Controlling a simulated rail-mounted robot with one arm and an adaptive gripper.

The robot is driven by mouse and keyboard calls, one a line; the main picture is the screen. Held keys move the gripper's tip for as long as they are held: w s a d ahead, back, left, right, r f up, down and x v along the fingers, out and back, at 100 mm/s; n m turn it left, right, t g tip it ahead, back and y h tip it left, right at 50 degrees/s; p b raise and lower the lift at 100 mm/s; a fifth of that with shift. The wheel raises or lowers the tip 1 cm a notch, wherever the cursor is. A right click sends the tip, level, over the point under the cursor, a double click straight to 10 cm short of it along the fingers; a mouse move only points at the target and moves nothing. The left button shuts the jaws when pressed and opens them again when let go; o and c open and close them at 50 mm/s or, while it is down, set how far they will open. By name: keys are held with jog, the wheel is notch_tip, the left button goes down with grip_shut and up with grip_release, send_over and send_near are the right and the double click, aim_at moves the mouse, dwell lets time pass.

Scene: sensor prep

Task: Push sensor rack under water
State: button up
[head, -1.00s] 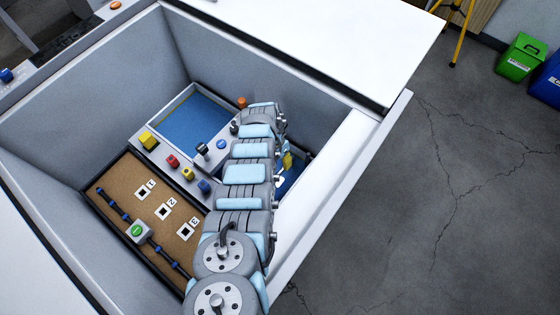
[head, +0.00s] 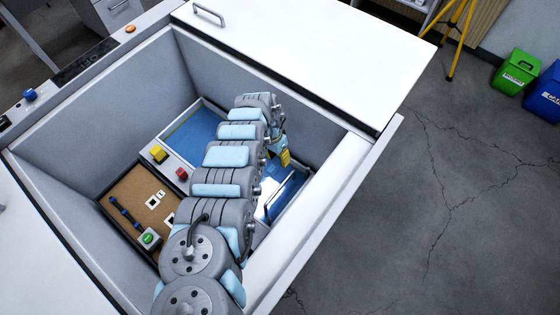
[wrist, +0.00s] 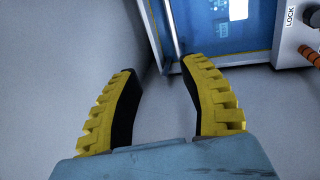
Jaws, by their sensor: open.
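My gripper (wrist: 160,66) is open and empty in the wrist view, its two yellow fingers apart over a plain grey surface. In the head view only a small yellow part of it (head: 285,157) shows at the end of my arm. Just beyond the fingertips, the wrist view shows a blue water-like area (wrist: 205,30) with a bright glint and a metal bar (wrist: 173,30) along its left side. The same blue recess shows right of my arm in the head view (head: 291,187). I cannot clearly tell the sensor rack apart; my arm hides part of this area.
Grey walls (head: 75,145) enclose everything. A LOCK label (wrist: 291,16) and orange knob (wrist: 309,55) sit at the wrist view's right.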

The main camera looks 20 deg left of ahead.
notch_tip(320, 180, up, 8)
jog(key=a+p, duration=0.1)
jog(key=shift+w+a+r, duration=0.25)
jog(key=shift+a, duration=0.05)
dwell(0.6)
